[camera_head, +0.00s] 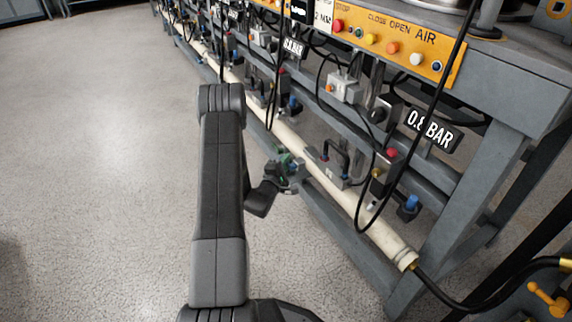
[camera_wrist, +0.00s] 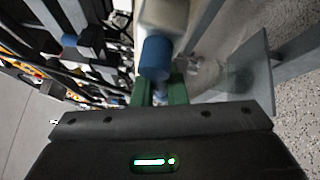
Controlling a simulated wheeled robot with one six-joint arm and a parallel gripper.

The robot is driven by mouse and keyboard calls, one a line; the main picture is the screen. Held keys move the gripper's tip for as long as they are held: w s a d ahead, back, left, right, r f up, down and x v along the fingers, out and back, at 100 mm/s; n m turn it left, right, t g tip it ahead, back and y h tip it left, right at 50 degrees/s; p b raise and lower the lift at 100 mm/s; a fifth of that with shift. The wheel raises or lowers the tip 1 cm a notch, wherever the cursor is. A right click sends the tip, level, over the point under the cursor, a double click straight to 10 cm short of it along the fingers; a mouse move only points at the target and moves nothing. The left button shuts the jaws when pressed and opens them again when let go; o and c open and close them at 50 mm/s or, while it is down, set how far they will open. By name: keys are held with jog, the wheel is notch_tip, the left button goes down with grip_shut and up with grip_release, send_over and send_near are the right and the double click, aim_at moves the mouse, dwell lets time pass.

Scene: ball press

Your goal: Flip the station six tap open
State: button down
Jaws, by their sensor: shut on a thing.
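My gripper (camera_head: 286,168) is low beside the cream pipe at the bench's lower frame, in the middle of the head view. In the wrist view its two green fingers (camera_wrist: 160,92) are shut on a blue tap handle (camera_wrist: 155,57). The handle shows just beyond the fingertips, with a pale pipe behind it. In the head view my gripper mostly hides this tap. No station number on it can be read.
The cream pipe (camera_head: 345,195) runs along the bench's lower frame. Another blue tap (camera_head: 410,205) is to the right, near hanging black cables (camera_head: 432,115). A "0.8 BAR" sign (camera_head: 430,128) and an orange button panel (camera_head: 405,45) are above. The floor (camera_head: 110,160) at left is clear.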

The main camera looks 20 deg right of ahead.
jog(key=shift+w+m+t+h+b, duration=0.1)
jog(key=shift+m+t+h+b, duration=0.3)
jog(key=shift+b, duration=0.45)
jog(key=shift+r+m+h, duration=0.4)
jog(key=shift+r+m, duration=0.05)
jog(key=shift+m, duration=0.35)
jog(key=c, duration=1.5)
grip_release()
jog(key=shift+o, duration=0.2)
jog(key=p+v, duration=0.3)
jog(key=v, duration=1.1)
jog(key=shift+p, duration=0.4)
jog(key=shift+d+r, duration=0.1)
jog(key=shift+d, duration=0.05)
